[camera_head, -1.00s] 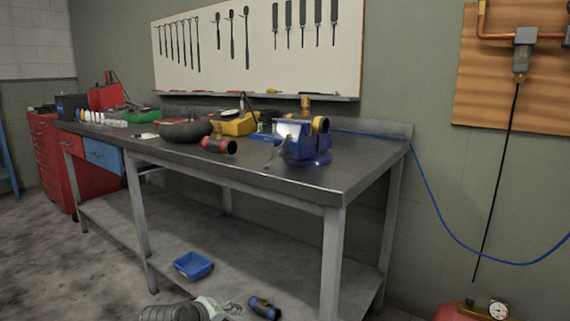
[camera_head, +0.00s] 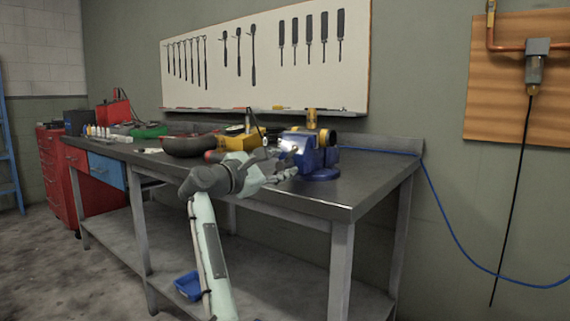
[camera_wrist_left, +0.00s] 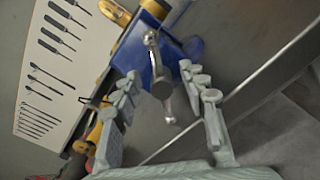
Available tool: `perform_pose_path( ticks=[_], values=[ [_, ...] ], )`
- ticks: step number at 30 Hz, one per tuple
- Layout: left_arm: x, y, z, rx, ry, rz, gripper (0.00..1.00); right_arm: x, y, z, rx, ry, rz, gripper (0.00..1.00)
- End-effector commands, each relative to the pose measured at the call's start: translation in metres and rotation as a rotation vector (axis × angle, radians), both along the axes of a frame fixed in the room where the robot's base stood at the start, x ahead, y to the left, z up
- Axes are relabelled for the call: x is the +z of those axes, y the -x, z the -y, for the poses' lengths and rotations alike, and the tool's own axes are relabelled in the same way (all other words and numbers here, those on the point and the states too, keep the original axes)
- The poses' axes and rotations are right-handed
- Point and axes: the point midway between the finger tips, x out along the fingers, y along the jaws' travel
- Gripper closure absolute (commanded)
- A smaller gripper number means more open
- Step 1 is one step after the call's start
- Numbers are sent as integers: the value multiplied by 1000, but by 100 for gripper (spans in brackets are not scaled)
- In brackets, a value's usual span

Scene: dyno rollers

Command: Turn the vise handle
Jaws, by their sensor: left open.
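The blue vise (camera_head: 316,158) stands on the metal workbench near its right end. In the left wrist view the vise (camera_wrist_left: 158,62) shows with its silver handle (camera_wrist_left: 154,64), a bar through a round screw end. My left gripper (camera_head: 284,166) reaches in from the left, just in front of the vise. In the left wrist view its two fingers (camera_wrist_left: 168,88) are open, with the handle between them in the picture. I cannot tell whether a finger touches the handle. My right gripper is not in view.
The workbench (camera_head: 325,196) has free room at its right corner. A dark curved part (camera_head: 186,147) and a yellow tool (camera_head: 234,142) lie left of the vise. A blue hose (camera_head: 440,220) hangs off the right end. A blue bin (camera_head: 188,285) sits on the lower shelf.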

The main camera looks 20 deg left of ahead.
Motion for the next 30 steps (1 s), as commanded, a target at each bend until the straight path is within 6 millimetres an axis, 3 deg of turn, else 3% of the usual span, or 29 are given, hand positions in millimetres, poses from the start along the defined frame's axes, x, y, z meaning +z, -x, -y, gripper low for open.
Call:
perform_pose_path(
  ticks=[6, 14, 24, 30],
  values=[
    [0, -17, 6, 1, -2, 1, 57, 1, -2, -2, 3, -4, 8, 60],
    [0, -19, 6, 1, -3, 1, 57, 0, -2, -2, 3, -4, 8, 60],
    [0, -19, 6, 1, -3, 1, 98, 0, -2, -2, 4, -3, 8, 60],
    [0, -18, 6, 1, -7, 1, 100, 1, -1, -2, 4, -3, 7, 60]
  ],
)
